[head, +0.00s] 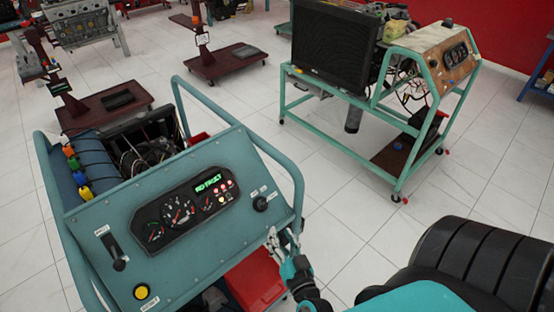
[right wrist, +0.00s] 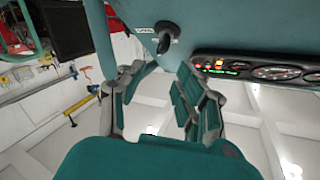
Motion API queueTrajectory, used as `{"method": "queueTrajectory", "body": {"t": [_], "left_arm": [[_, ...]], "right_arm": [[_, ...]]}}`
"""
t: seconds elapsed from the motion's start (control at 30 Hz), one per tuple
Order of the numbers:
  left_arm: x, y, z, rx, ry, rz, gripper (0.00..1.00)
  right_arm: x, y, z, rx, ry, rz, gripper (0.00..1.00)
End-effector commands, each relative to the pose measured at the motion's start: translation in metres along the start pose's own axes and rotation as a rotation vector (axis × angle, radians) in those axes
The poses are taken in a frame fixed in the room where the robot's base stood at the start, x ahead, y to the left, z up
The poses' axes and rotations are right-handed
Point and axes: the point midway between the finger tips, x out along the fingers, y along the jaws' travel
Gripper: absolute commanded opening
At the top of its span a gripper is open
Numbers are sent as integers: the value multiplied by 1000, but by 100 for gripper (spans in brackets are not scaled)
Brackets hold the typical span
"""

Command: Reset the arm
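My right gripper (head: 282,240) is beside the right edge of the near engine trainer's blue-green control panel (head: 165,262) in the head view. In the right wrist view my right gripper (right wrist: 160,82) has its two fingers apart, with nothing between them. A black rotary knob (head: 260,203) sits on the panel's right side, up and left of the gripper and apart from it. The knob also shows in the right wrist view (right wrist: 164,40), beyond the fingers. My left gripper is not in view.
The panel carries a gauge cluster (head: 184,208) with lit green text, a black lever (head: 115,252) and a yellow button (head: 141,291). A blue-green tube rail (head: 285,165) borders it. A red box (head: 257,279) is below. Another trainer (head: 386,95) stands behind, with open tiled floor between.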

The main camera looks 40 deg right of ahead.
Motion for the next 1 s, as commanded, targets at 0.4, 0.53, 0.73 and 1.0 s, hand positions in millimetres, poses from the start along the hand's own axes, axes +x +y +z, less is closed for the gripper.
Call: {"method": "queueTrajectory", "body": {"t": [0.4,0.53,0.73,1.0], "left_arm": [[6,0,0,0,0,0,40],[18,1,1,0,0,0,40],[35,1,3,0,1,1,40],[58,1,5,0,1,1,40]], "right_arm": [[-3,2,38,-35,-79,-27,35],[-19,8,119,-115,-259,-83,35],[-77,39,258,-273,-625,-163,35],[-199,126,391,-510,-1127,-194,35]]}}
